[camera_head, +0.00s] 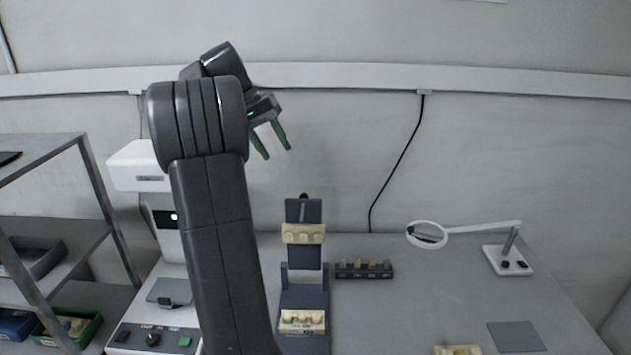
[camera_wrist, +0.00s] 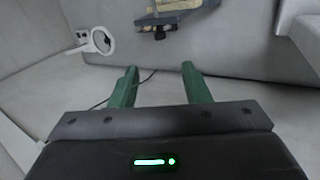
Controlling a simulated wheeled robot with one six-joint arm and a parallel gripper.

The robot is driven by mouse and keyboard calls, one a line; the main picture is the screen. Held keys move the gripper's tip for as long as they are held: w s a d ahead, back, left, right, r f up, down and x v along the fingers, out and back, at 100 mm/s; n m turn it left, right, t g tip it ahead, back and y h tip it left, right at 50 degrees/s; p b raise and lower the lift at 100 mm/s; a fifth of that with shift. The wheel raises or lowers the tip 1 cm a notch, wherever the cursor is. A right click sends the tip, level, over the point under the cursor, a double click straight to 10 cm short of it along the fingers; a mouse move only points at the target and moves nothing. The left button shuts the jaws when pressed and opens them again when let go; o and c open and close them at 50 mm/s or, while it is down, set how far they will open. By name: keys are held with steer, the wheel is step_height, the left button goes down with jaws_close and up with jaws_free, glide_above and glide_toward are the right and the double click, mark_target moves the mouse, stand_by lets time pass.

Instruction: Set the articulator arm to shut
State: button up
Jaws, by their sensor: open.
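The articulator (camera_head: 304,270) stands on the grey bench, with its upper arm (camera_head: 304,212) raised and a cream dental cast (camera_head: 303,233) fixed on it. A lower cast (camera_head: 302,322) sits on its base. My gripper (camera_head: 277,155) is above and a little left of the articulator, its two green fingers apart with nothing between them. In the wrist view my gripper (camera_wrist: 160,85) is also open and empty. Part of the articulator (camera_wrist: 165,18) shows at the top of the wrist view, cut off by the edge.
A small dark rack (camera_head: 364,271) holding several pieces is right of the articulator. A magnifier lamp (camera_head: 427,235), a grey pad (camera_head: 516,337) and another cast (camera_head: 457,350) are farther right. A white machine (camera_head: 140,167) and a metal shelf (camera_head: 60,228) stand left. The right bench middle is clear.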

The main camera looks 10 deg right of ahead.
steer(key=x, duration=1.3)
steer(key=shift+s+d+f, duration=0.15)
steer(key=shift+f, duration=0.05)
steer(key=shift+c, duration=0.4)
jaws_close()
